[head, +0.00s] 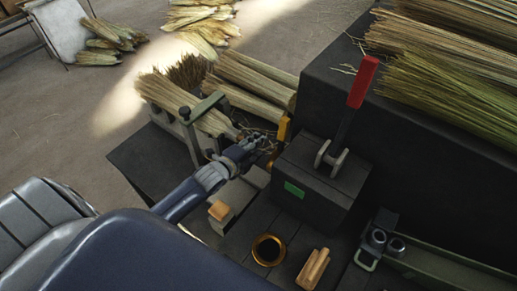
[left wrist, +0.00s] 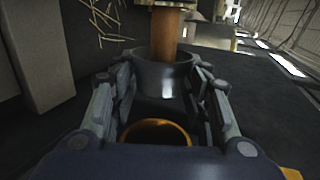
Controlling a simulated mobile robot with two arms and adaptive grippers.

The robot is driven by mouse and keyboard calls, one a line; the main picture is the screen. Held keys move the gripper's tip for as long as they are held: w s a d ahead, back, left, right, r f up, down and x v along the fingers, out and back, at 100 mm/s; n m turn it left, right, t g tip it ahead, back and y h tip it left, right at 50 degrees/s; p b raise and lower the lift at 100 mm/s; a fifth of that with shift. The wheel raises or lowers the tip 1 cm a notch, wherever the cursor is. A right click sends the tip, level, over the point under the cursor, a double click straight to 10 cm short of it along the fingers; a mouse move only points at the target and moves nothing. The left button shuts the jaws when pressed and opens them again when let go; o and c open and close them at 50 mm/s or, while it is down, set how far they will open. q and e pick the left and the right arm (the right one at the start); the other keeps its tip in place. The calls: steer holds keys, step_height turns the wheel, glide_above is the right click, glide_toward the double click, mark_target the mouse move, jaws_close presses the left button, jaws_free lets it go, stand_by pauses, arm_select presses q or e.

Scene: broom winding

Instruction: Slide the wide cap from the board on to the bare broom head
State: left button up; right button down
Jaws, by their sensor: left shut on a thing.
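My left gripper (head: 260,143) reaches in from the left to the broom vise. In the left wrist view its fingers (left wrist: 163,85) are closed around a dark grey cup-shaped collar, which I take as the wide cap (left wrist: 165,82). A brown wooden shaft (left wrist: 167,35) stands in or just behind its opening. A copper rim (left wrist: 155,132) shows nearer my palm; I cannot tell whether it is part of the cap. In the head view the gripper hides most of this. The straw broom head (head: 185,103) lies beyond the gripper. My right gripper is not in view.
A green frame (head: 200,108) stands just left of the gripper. A box (head: 315,185) with a red lever (head: 363,82) stands to the right.

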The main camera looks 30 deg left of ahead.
mark_target(239, 140)
arm_select(q)
steer(key=shift+w+a, duration=0.2)
steer(key=shift+a, duration=1.25)
steer(key=shift+w+a, duration=0.2)
steer(key=shift+a, duration=1.2)
steer(key=o, duration=0.9)
steer(key=shift+c, duration=0.2)
steer(key=d+v, duration=0.1)
steer(key=v, duration=1.1)
steer(key=shift+a, duration=0.45)
